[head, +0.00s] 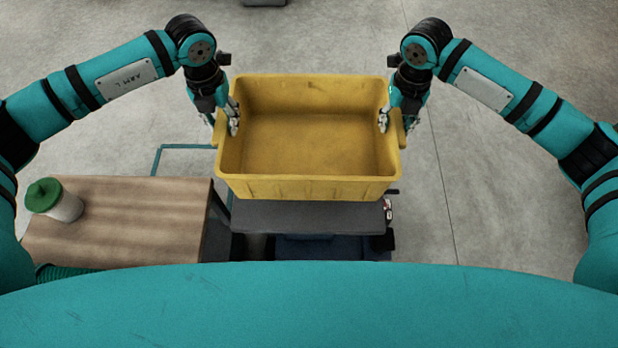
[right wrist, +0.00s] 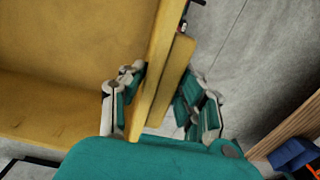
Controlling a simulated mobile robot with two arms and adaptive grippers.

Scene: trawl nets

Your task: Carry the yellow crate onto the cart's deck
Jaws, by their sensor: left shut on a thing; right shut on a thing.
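The yellow crate (head: 308,188) is empty and roughly level, held between my two grippers in the head view. My left gripper (head: 232,122) is shut on its left side wall, and my right gripper (head: 386,121) is shut on its right side wall. In the right wrist view, the right fingers (right wrist: 155,102) straddle the crate's rim and side handle (right wrist: 168,85). A wooden top (head: 135,215) with a teal tube rail (head: 185,147) stands at lower left. I cannot tell for sure whether it is the cart's deck.
A white jar with a green lid (head: 54,200) stands on the wooden top's left part. A dark grey flat top (head: 305,217) lies below the crate's near side, with blue parts under it.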

